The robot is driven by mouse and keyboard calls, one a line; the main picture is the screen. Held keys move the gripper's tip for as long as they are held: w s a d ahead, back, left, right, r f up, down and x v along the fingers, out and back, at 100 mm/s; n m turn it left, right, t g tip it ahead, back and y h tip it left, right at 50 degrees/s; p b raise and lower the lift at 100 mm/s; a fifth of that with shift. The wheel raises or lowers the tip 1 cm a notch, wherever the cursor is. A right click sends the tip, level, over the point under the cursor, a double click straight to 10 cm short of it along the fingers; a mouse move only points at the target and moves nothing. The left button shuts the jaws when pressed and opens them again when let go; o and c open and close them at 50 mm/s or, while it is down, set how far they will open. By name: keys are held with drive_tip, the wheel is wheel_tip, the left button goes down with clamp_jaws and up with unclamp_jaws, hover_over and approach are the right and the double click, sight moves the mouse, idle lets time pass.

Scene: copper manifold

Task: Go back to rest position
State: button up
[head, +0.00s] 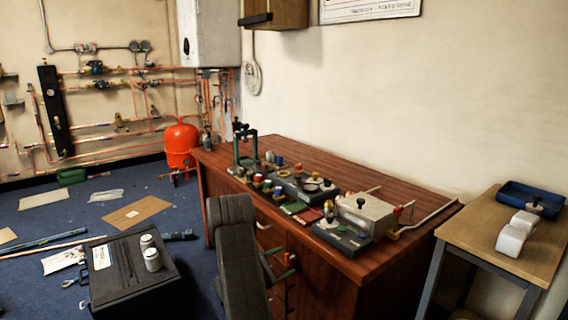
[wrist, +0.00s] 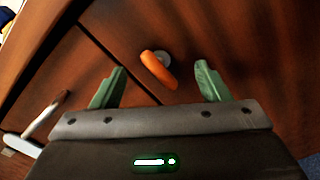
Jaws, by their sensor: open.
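My gripper (wrist: 158,84) is open, with its two green fingers spread apart and nothing held between them. It faces the reddish-brown wooden front of the desk (wrist: 232,40). An orange handle (wrist: 157,70) on a grey mount shows beyond and between the fingertips; I cannot tell the exact gap to it. In the head view, my gripper (head: 276,264) is low in front of the desk (head: 385,283), beside the drawer fronts, and my dark arm partly hides them.
The desk top carries a green clamp stand (head: 238,148), a grey box (head: 365,213) and several fittings. A black case (head: 125,287) with two pale cylinders stands on the floor at left. A small table (head: 470,235) stands at right.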

drive_tip(key=shift+r+n+p, duration=0.1)
drive_tip(key=shift+n+p, duration=3.1)
drive_tip(key=shift+p, duration=0.65)
drive_tip(key=shift+d, duration=0.1)
